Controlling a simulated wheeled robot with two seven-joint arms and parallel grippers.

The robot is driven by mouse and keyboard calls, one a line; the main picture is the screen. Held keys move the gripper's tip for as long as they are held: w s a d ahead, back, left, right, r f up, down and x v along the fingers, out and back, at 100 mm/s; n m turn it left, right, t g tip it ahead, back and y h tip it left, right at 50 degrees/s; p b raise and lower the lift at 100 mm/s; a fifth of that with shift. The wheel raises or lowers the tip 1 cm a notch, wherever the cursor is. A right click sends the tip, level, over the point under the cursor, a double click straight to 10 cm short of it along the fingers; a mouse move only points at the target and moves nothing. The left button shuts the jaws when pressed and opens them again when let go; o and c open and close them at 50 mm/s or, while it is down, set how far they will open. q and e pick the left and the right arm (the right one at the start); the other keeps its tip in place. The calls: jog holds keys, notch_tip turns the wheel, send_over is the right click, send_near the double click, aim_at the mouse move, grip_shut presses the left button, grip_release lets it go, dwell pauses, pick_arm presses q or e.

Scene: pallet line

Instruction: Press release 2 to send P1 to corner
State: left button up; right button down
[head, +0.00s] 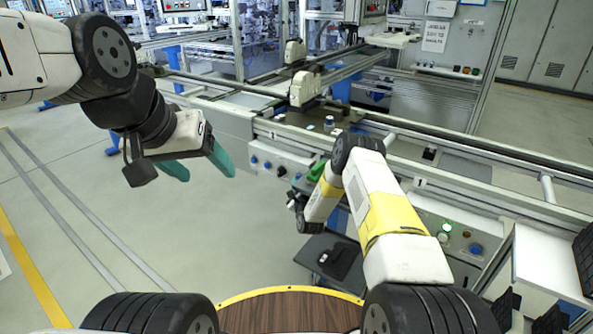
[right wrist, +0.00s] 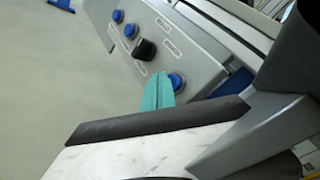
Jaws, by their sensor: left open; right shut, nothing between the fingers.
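The grey button panel (head: 268,158) on the front of the line carries blue buttons and a black knob; its labels are too small to read. In the right wrist view, two blue buttons (right wrist: 130,30) and the black knob (right wrist: 145,49) sit up the panel, and another blue button (right wrist: 176,81) is lower down. My right gripper (right wrist: 160,82) is shut and empty, its teal tips right beside that lower button; I cannot tell whether they touch. It also shows as green in the head view (head: 318,170). My left gripper (head: 209,175) is open and empty, over the floor. I cannot tell which pallet is P1.
A second control panel (head: 455,238) with a lit green button and a blue button stands at the right. Cream machine units (head: 304,90) stand on the conveyor line. A rail (head: 490,187) runs along the line. The floor at the left is clear.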

jog(key=shift+w+d+r, duration=0.35)
jog(key=shift+w+d, duration=0.25)
jog(key=shift+d, duration=0.25)
dwell(1.0)
jog(key=shift+s+f, duration=0.1)
jog(key=shift+s, duration=0.1)
jog(key=shift+a, duration=0.1)
jog(key=shift+s+a+f, duration=0.1)
jog(key=shift+s+a, duration=0.8)
jog(key=shift+s, duration=0.25)
jog(key=shift+s+a+f, duration=0.1)
jog(key=shift+s+a, duration=0.75)
jog(key=shift+s, duration=0.25)
jog(key=shift+a, duration=0.1)
